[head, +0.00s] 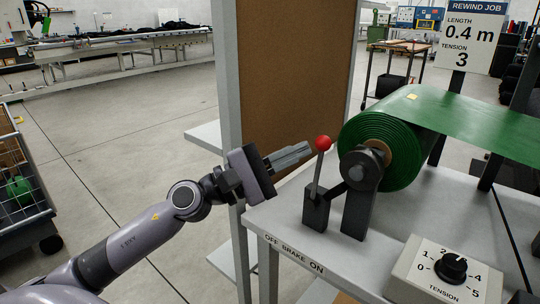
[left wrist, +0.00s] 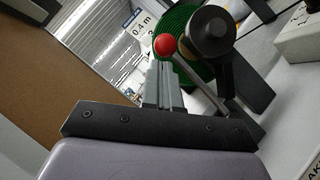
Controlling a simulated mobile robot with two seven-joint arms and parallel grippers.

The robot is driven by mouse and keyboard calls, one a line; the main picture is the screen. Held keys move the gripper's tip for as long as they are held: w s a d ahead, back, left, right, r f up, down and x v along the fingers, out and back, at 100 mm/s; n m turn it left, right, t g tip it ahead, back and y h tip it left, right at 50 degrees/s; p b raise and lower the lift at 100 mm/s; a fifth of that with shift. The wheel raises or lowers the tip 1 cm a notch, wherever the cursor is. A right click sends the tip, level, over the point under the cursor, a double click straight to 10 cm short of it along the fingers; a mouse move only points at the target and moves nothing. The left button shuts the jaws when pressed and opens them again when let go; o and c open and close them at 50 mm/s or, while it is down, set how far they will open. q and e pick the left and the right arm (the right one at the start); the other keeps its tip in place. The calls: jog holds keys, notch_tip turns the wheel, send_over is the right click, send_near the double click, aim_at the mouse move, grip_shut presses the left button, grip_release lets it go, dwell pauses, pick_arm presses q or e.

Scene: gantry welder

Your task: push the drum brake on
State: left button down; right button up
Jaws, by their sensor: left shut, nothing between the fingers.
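The brake lever is a thin grey rod with a red ball knob (head: 323,143), rising from a dark block (head: 316,208) on the bench. The rod stands nearly upright, its top leaning slightly right. The label "OFF BRAKE ON" (head: 293,254) runs along the front edge, OFF left and ON right. My left gripper (head: 307,149) is shut and empty, just left of the knob. In the left wrist view the knob (left wrist: 166,45) shows just beyond the fingertips (left wrist: 161,63); I cannot tell whether they touch. My right gripper is not in view.
Right of the lever, a green roll (head: 405,118) sits on a spindle with a dark bracket (head: 358,205). A tension dial box (head: 448,272) stands at the front right. A rewind job sign (head: 469,38) stands behind. A brown panel (head: 288,70) with a grey post rises behind my gripper.

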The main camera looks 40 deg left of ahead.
pick_arm(q)
jog(key=shift+d+r+m+g, duration=0.1)
jog(key=shift+d+m+g, duration=0.2)
jog(key=shift+d+m, duration=0.25)
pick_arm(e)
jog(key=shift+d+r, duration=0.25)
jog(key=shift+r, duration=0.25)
pick_arm(q)
jog(key=shift+s, duration=0.1)
jog(key=w+a+f+b+v, duration=0.1)
jog(key=w+a+b+v, duration=0.1)
jog(key=b+v, duration=0.6)
jog(key=shift+f+v, duration=0.2)
jog(key=shift+v, duration=2.3)
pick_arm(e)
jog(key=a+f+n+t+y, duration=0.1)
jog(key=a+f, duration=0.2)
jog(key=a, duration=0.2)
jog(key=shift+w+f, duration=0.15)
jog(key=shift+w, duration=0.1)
